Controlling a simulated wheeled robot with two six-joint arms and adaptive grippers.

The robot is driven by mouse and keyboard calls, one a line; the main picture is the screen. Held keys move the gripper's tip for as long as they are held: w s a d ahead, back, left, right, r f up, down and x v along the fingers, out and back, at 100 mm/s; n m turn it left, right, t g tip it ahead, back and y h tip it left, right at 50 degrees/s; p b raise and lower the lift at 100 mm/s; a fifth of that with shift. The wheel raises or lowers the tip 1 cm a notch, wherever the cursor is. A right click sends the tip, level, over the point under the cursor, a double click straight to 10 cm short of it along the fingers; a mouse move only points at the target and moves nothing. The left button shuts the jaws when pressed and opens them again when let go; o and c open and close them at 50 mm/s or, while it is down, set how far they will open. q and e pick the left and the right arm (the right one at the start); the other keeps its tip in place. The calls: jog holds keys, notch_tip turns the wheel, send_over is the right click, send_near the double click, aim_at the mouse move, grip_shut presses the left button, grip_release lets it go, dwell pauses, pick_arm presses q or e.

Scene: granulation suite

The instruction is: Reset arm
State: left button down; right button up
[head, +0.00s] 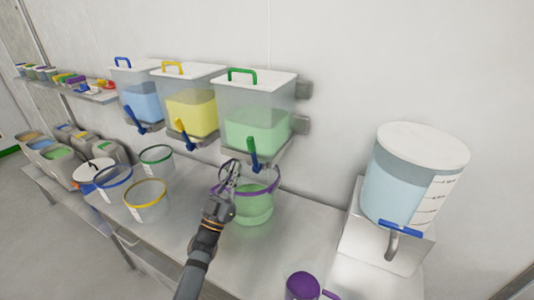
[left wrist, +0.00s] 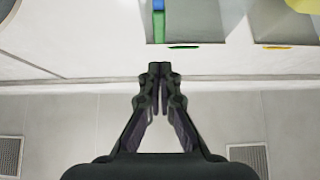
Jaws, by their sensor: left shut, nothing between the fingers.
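My left arm comes up from the bottom middle of the head view. Its gripper (head: 231,176) is at the near left side of a clear bucket with a purple rim (head: 262,190), overlapping the rim in the picture. I cannot tell whether it touches the bucket. The bucket holds green material and stands below the green-handled hopper (head: 255,110). In the left wrist view the gripper's fingertips (left wrist: 160,70) meet with nothing between them. My right gripper is not in view.
Blue (head: 140,95) and yellow (head: 190,108) hoppers hang on the wall. Blue-rimmed (head: 113,190), yellow-rimmed (head: 147,212) and green-rimmed (head: 157,168) buckets stand on the steel bench (head: 185,232). A large tank (head: 410,180) and a purple jug (head: 301,288) are at right.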

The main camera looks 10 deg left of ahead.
pick_arm(q)
jog(key=s+a+f+n+g+y, duration=0.25)
jog(key=a+f+g+y, duration=0.2)
jog(key=f, duration=0.25)
jog(key=s+a+f+n+g+y, duration=0.2)
jog(key=a+f+n+g+y, duration=0.15)
jog(key=f+y, duration=0.3)
jog(key=s+f+m+g, duration=0.1)
jog(key=s+f+g, duration=0.3)
jog(key=s, duration=0.4)
jog(key=s+f+m+g+h, duration=0.1)
jog(key=s+f+g, duration=0.25)
jog(key=s, duration=0.55)
jog(key=s+f+m+g, duration=0.1)
jog(key=s+f+g, duration=0.2)
jog(key=s+g, duration=0.35)
notch_tip(320, 180, down, 24)
jog(key=s+a, duration=0.2)
jog(key=s+a+f+g, duration=0.1)
jog(key=s+f, duration=1.8)
jog(key=s, duration=0.1)
jog(key=shift+a+n, duration=0.3)
